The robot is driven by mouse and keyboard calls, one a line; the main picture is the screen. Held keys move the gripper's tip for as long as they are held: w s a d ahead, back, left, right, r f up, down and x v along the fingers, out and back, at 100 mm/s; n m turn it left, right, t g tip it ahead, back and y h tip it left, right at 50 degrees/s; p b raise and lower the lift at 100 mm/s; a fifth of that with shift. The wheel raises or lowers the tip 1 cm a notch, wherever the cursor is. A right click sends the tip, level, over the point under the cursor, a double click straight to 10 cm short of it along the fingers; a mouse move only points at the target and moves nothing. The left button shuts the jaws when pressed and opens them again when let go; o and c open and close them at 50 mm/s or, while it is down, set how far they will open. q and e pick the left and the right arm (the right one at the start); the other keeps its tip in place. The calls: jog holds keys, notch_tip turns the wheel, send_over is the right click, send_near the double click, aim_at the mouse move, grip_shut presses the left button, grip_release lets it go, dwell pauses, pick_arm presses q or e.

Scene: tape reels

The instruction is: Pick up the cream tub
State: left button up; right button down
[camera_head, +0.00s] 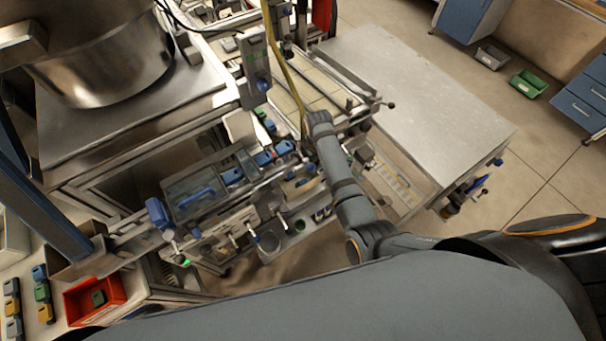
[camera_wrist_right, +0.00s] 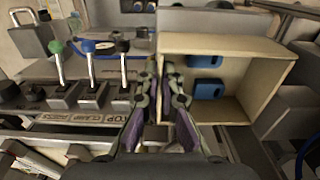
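The cream tub (camera_wrist_right: 273,85) is an open, shallow box with pale walls at the right of the right wrist view. Two blue parts (camera_wrist_right: 207,87) lie inside it. My right gripper (camera_wrist_right: 160,75) is at the tub's left wall, with one finger on each side of it. The fingers are close together and look shut on that wall. In the head view my right arm reaches down to the machine bench, and the tub is small and partly hidden there. My left gripper is not in view.
Levers with green, blue and black knobs (camera_wrist_right: 90,50) stand left of the gripper. A grey metal table (camera_head: 420,95) lies right of the bench. A large steel bowl (camera_head: 105,70) stands at upper left, and a red bin (camera_head: 95,298) at lower left.

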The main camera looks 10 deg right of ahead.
jog(key=shift+s, duration=0.1)
jog(key=shift+r+b, duration=0.45)
jog(key=shift+b, duration=0.05)
jog(key=s+d+b, duration=0.2)
jog(key=s+d, duration=0.2)
jog(key=d, duration=0.3)
jog(key=s+d+b, duration=0.3)
jog(key=s+d, duration=0.2)
jog(key=d, duration=0.3)
jog(key=shift+d+r, duration=0.2)
jog(key=shift+d, duration=0.05)
